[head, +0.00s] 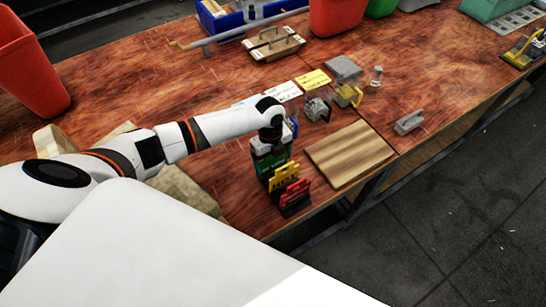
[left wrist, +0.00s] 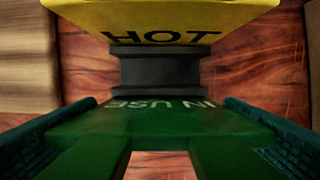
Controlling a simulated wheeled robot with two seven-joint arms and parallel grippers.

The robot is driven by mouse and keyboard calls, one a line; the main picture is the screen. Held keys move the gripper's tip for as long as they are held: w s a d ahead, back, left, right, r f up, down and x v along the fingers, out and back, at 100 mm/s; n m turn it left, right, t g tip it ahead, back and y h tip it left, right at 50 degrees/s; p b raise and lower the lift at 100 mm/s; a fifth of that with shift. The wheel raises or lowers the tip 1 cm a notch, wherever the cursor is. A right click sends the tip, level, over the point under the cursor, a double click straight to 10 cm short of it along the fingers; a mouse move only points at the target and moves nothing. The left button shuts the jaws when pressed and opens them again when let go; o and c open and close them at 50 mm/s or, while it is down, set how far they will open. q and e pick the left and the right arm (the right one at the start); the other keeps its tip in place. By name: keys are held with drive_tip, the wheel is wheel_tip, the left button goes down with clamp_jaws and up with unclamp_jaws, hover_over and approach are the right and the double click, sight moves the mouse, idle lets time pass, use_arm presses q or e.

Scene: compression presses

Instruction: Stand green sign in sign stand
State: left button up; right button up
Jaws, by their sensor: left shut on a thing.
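The green sign (head: 270,163) is upright at the back of the dark sign stand (head: 295,208). My left gripper (head: 271,146) is above it and shut on it. In the left wrist view the green sign (left wrist: 160,119), lettered IN USE, spans between the two fingers. A yellow sign (head: 284,174) lettered HOT and a red sign (head: 295,193) stand in front of it. The yellow sign also shows in the left wrist view (left wrist: 160,15), with dark stand ribs (left wrist: 158,68) between it and the green sign. The green sign's lower edge is hidden, so I cannot tell whether it is seated. My right gripper is not in view.
A striped wooden board (head: 349,153) lies right of the stand. Small clear blocks (head: 317,108), a yellow-handled piece (head: 347,94) and a grey clamp (head: 409,122) lie beyond. Wooden pieces (head: 187,187) lie left, under my arm. The table's front edge is close to the stand.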

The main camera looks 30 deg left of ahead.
use_arm(q)
drive_tip(key=shift+f, duration=0.25)
drive_tip(key=o, duration=0.8)
drive_tip(key=r, duration=0.4)
drive_tip(key=r+b, duration=0.1)
drive_tip(key=r, duration=0.3)
drive_tip(key=a+r+b, duration=0.1)
drive_tip(key=r, duration=0.3)
drive_tip(key=shift+w, duration=0.3)
